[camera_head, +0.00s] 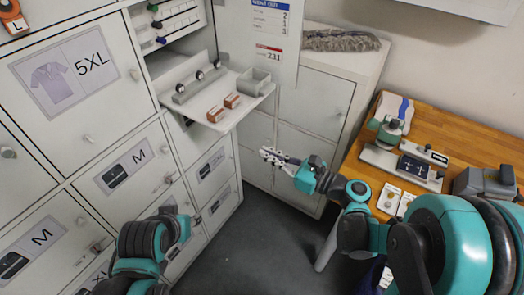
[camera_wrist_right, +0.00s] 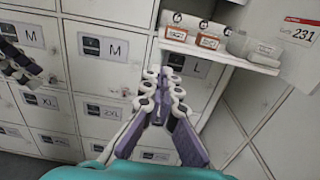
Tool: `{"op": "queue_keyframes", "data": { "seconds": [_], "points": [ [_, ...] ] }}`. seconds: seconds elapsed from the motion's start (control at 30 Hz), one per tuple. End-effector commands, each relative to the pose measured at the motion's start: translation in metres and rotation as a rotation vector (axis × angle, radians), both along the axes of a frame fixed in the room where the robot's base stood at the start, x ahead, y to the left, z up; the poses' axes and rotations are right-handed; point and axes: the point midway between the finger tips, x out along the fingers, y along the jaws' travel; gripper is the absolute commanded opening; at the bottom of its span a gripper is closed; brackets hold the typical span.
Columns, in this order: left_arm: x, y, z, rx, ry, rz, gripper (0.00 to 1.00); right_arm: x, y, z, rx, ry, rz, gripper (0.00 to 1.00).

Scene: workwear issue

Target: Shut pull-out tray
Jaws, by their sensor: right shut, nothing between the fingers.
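The white pull-out tray (camera_head: 248,108) sticks out of an open locker compartment at upper centre. It carries small orange-brown blocks (camera_head: 223,107), a rail with dark-topped knobs (camera_head: 199,83) and a grey box (camera_head: 253,82). In the right wrist view the tray (camera_wrist_right: 225,59) is at upper right, above and right of the fingertips. My right gripper (camera_head: 272,157) is shut and empty, apart from the tray and below its front edge; its fingers also show in the wrist view (camera_wrist_right: 161,78). My left gripper (camera_head: 194,220) is low by the locker doors, its fingers mostly hidden.
Locker doors with labels (camera_head: 78,67) fill the left. A sign panel (camera_head: 270,40) stands beside the tray. A grey cabinet (camera_head: 305,110) stands behind my right gripper. A wooden bench (camera_head: 455,137) with devices is at right. Dark floor (camera_head: 250,235) lies clear below.

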Motion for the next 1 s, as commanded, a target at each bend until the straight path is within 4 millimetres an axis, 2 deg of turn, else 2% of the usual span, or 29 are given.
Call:
{"op": "queue_keyframes", "data": {
  "seconds": [0.3,0.5,0.7,1.0],
  "points": [
    [0.000,0.000,-0.014,0.000,0.000,0.000,0.40,0.040,0.057,-0.002,-0.003,-0.001,0.006,0.00],
    [0.000,0.000,-0.021,0.000,0.000,0.000,0.40,0.059,0.083,-0.002,-0.004,-0.002,0.003,0.00],
    [0.000,0.000,-0.023,0.000,0.000,0.000,0.40,0.068,0.094,-0.001,-0.004,-0.002,0.001,0.00],
    [0.000,0.000,-0.023,0.000,0.000,0.000,0.40,0.069,0.095,0.000,-0.004,-0.002,0.000,0.00]
  ]
}}
